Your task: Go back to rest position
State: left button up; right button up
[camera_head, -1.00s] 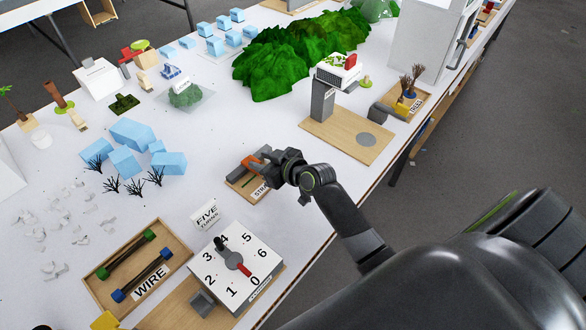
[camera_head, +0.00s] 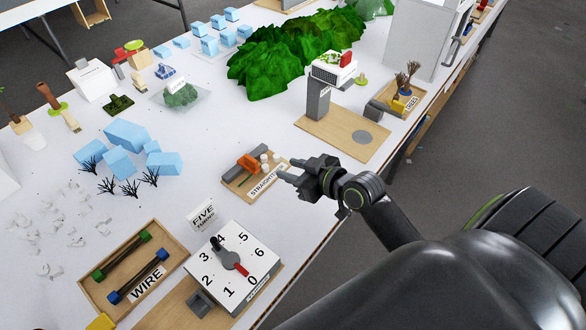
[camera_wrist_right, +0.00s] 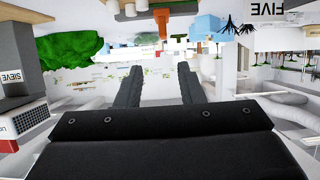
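My right gripper (camera_head: 287,171) is in the head view, above the table just right of the straightener tray (camera_head: 232,185). Its two fingers are apart with nothing between them. The right wrist view also shows the two fingers (camera_wrist_right: 160,85) spread and empty. The tray holds an orange piece (camera_head: 248,163), a grey bar and small white cylinders, and its label is partly covered by the fingers. My left gripper is not in view.
A wire tray (camera_head: 180,245) and a white numbered dial box (camera_head: 233,268) stand at the lower left. A board with a grey post (camera_head: 317,100) is beyond the gripper. Green hills (camera_head: 290,60) and blue blocks (camera_head: 127,135) lie farther back. The table's right edge runs below my arm.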

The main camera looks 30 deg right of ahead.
dwell(0.3)
jog(key=s+f+g+h, duration=0.1)
jog(key=s+f, duration=0.1)
jog(key=s, duration=0.2)
jog(key=s+f+m+g+h, duration=0.1)
jog(key=s+f+g, duration=0.1)
jog(key=s, duration=0.1)
jog(key=s+d+f+g+h, duration=0.1)
jog(key=s+f, duration=0.1)
jog(key=s, duration=0.2)
jog(key=shift+s+m+g, duration=0.3)
jog(key=shift+s, duration=0.05)
jog(key=s+d+f+m+g+h, duration=0.1)
jog(key=s+d+m+g+h, duration=0.1)
jog(key=s, duration=0.5)
jog(key=s+d+m+g+h, duration=0.1)
jog(key=s+g, duration=0.2)
jog(key=s, duration=0.3)
notch_tip(320, 180, down, 26)
jog(key=d+r, duration=0.1)
jog(key=d, duration=0.1)
jog(key=s+a+f+g, duration=0.1)
jog(key=s+f+g, duration=0.1)
jog(key=s+f, duration=1.3)
jog(key=shift+a+f, duration=0.2)
jog(key=shift+f, duration=0.25)
